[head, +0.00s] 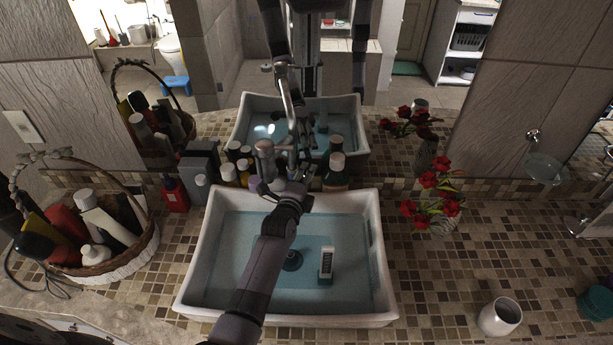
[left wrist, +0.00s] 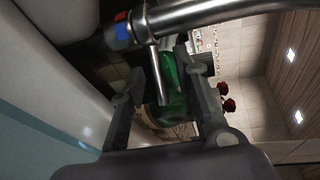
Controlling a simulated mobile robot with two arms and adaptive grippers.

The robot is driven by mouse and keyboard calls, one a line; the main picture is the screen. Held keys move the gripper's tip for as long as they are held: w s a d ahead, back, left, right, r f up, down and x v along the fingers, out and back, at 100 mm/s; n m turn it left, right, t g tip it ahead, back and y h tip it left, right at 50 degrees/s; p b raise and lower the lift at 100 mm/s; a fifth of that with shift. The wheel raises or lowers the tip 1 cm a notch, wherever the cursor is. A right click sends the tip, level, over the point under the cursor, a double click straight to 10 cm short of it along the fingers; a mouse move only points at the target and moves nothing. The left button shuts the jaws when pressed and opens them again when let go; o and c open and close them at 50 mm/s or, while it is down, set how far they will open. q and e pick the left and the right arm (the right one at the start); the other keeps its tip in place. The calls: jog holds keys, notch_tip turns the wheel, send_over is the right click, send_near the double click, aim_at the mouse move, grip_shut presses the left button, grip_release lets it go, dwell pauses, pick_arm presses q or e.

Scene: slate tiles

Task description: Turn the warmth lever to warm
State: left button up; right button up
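The chrome faucet (head: 264,153) stands behind the white sink and is partly hidden by my left arm in the head view. In the left wrist view the faucet body (left wrist: 190,16) carries a red mark and a blue mark. The warmth lever (left wrist: 157,70) is a thin metal pin sticking out from the body beside these marks. My left gripper (left wrist: 165,92) is open, with its fingers on either side of the lever's line and a gap showing. It also shows at the faucet in the head view (head: 297,168). Contact with the lever cannot be told. My right gripper is out of view.
The white sink (head: 378,235) holds a small white block (head: 326,262). Bottles (head: 334,172) crowd behind it. A basket (head: 118,268) stands left, a red-flower vase (head: 440,222) right, and a cup (head: 500,317) front right. The mirror repeats the scene. The right counter is mostly clear.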

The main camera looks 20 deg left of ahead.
pick_arm(q)
jog(key=shift+c, duration=0.4)
grip_shut()
dwell(0.4)
